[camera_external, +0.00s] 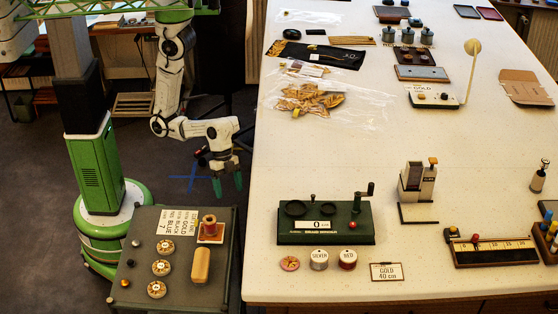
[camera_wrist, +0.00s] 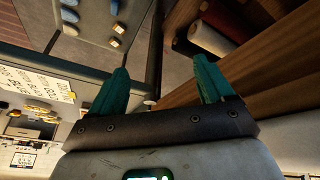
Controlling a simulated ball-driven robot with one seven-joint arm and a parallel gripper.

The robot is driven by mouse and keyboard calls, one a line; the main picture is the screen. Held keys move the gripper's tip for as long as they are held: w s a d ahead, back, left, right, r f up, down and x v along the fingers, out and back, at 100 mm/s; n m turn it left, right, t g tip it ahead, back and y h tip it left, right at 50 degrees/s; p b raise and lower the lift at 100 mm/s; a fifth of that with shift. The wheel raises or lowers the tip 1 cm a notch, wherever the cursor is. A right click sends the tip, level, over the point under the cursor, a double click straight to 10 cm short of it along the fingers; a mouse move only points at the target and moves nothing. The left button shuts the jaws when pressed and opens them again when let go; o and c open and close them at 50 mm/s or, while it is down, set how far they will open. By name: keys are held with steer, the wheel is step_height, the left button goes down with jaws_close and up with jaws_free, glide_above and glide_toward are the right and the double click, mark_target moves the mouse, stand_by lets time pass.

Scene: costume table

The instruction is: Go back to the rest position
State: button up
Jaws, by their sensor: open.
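My gripper (camera_external: 228,184) hangs in the gap between the small grey side table and the long white table, with its green fingers pointing down. In the wrist view its two green fingers (camera_wrist: 160,88) are spread apart with nothing between them. My arm is bent at the elbow, above and behind the side table. No object is in or touching the fingers in either view.
The grey side table (camera_external: 139,294) holds round discs, a wooden block (camera_external: 201,265), a spool (camera_external: 210,228) and a printed card (camera_external: 178,222). The white table (camera_external: 330,170) bears a green winder (camera_external: 325,222), a stamping device (camera_external: 417,185) and bagged gold pieces (camera_external: 308,98). Dark floor lies between.

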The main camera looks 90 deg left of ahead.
steer(key=a+f+n+y+b, duration=0.2)
steer(key=a+f+n, duration=0.2)
steer(key=a, duration=0.5)
steer(key=w+a+f+n+y+b, duration=0.1)
steer(key=a+f+n+y+b, duration=0.1)
steer(key=a+f+n, duration=0.3)
steer(key=a, duration=0.4)
steer(key=shift+w+g, duration=0.25)
steer(key=shift+g, duration=0.05)
